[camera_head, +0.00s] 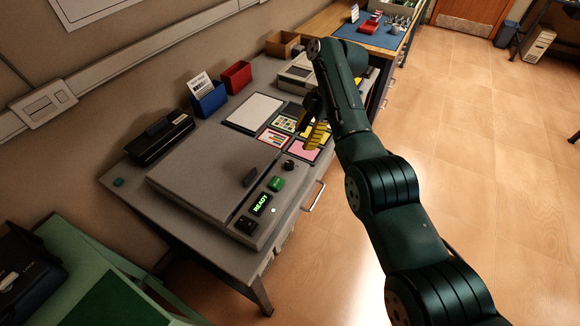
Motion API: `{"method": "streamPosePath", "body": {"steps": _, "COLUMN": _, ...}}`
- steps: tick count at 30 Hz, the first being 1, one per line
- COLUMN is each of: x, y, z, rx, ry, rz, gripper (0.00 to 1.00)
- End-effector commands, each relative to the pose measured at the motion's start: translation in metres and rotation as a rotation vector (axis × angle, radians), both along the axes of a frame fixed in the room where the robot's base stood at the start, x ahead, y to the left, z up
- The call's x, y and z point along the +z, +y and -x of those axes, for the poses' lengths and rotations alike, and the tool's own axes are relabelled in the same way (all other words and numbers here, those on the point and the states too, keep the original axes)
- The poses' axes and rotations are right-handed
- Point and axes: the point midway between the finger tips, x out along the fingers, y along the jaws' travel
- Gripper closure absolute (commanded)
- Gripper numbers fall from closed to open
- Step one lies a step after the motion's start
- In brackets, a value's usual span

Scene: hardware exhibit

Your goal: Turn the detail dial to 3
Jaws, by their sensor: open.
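A grey flat device with a wide lid (210,180) sits on the table. Its control strip has a black dial (290,166) at the far end and another black knob (247,225) at the near end. Labels and dial settings are too small to read, so I cannot tell which is the detail dial. Between them are a green button (276,184) and a display (261,204) reading READY. My gripper (316,136), with yellow fingers, is open above the coloured cards, beyond the far dial and apart from it. The arm partly hides the cards.
The grey table (135,183) also holds a black box-like device (160,138), a blue bin (208,98), a red bin (236,76), a white sheet (254,111) and coloured cards (274,137). A handle (315,196) juts from the table's front. Open floor lies right.

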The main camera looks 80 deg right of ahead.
Motion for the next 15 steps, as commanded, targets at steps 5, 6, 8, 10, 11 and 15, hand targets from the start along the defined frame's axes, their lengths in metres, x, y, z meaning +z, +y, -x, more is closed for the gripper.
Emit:
{"method": "streamPosePath", "body": {"steps": 5, "x": -0.046, "y": 0.007, "z": -0.016, "rx": 0.002, "ry": 0.002, "rz": -0.002, "gripper": 0.42}}
{"method": "streamPosePath", "body": {"steps": 6, "x": -0.055, "y": 0.008, "z": -0.02, "rx": 0.003, "ry": 0.001, "rz": -0.001, "gripper": 0.42}}
{"method": "streamPosePath", "body": {"steps": 8, "x": -0.067, "y": 0.011, "z": -0.025, "rx": 0.003, "ry": 0.002, "rz": -0.002, "gripper": 0.42}}
{"method": "streamPosePath", "body": {"steps": 10, "x": -0.08, "y": 0.012, "z": -0.03, "rx": 0.003, "ry": 0.001, "rz": -0.001, "gripper": 0.42}}
{"method": "streamPosePath", "body": {"steps": 11, "x": -0.085, "y": 0.013, "z": -0.032, "rx": 0.002, "ry": 0.001, "rz": 0.0, "gripper": 0.42}}
{"method": "streamPosePath", "body": {"steps": 15, "x": -0.099, "y": 0.015, "z": -0.039, "rx": 0.002, "ry": 0.001, "rz": 0.001, "gripper": 0.42}}
